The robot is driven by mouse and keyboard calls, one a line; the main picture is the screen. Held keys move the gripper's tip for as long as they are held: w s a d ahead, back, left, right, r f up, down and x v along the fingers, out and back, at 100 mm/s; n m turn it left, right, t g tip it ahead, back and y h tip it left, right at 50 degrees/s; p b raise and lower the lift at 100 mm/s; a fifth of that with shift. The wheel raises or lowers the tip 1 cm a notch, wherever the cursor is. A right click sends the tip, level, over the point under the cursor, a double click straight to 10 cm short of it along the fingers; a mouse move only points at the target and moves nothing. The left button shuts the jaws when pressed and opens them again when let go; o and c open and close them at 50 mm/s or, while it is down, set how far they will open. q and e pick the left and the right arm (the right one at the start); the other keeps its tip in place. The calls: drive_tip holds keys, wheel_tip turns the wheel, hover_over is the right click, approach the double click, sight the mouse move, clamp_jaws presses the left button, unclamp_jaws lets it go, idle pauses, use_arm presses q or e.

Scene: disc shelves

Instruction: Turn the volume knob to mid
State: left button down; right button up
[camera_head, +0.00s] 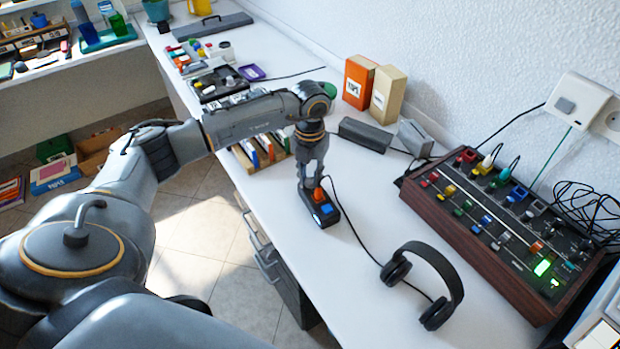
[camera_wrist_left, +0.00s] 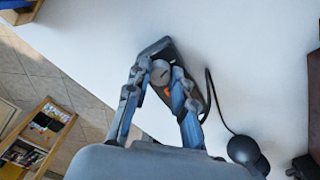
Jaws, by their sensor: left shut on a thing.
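A small black control box (camera_head: 329,217) with orange and blue parts on top lies on the white table, near its front edge. In the left wrist view the dark box (camera_wrist_left: 155,48) shows a round grey volume knob (camera_wrist_left: 160,70). My left gripper (camera_head: 309,184) points down over the far end of the box. In the left wrist view its fingertips (camera_wrist_left: 160,75) are on either side of the knob, shut on it. The gripper hides the knob in the head view. The knob's mark and setting cannot be made out. My right gripper is not in view.
Black headphones (camera_head: 450,275) lie to the right of the box, with a cable between them. A wood-sided mixer (camera_head: 480,238) stands farther right. Grey blocks (camera_head: 365,134) and two upright boxes (camera_head: 359,82) stand behind. A disc rack (camera_head: 262,150) is to the left.

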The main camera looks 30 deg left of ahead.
use_arm(q)
drive_tip(key=shift+m+b, duration=0.5)
drive_tip(key=shift+m, duration=1)
drive_tip(key=c, duration=1.1)
unclamp_jaws()
